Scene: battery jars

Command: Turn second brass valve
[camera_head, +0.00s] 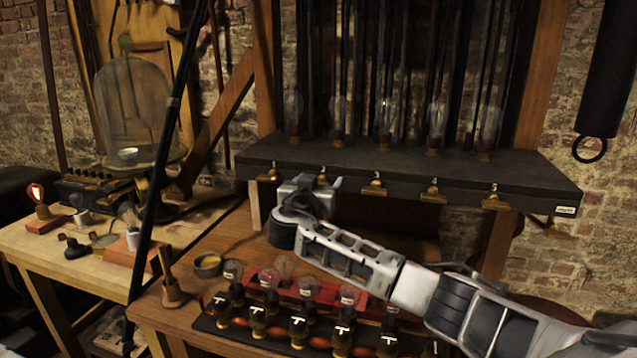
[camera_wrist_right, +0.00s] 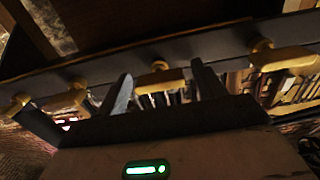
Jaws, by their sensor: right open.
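A dark shelf (camera_head: 400,181) carries a row of several numbered brass valves along its front edge. The second brass valve (camera_head: 322,179) shows only in part in the head view, just behind my right gripper (camera_head: 310,183). In the right wrist view, my right gripper (camera_wrist_right: 162,88) is open, with one finger on each side of a brass valve (camera_wrist_right: 160,78), apparently the second one. I cannot tell whether the fingers touch it. The first valve (camera_head: 269,175) and third valve (camera_head: 373,187) are on either side in the head view. My left gripper is out of view.
Glass bulbs (camera_head: 385,118) stand on the shelf above the valves. Below my right arm, a wooden bench (camera_head: 176,318) holds several jars and a red rack (camera_head: 318,292). A glass bell jar (camera_head: 133,105) stands on the left table.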

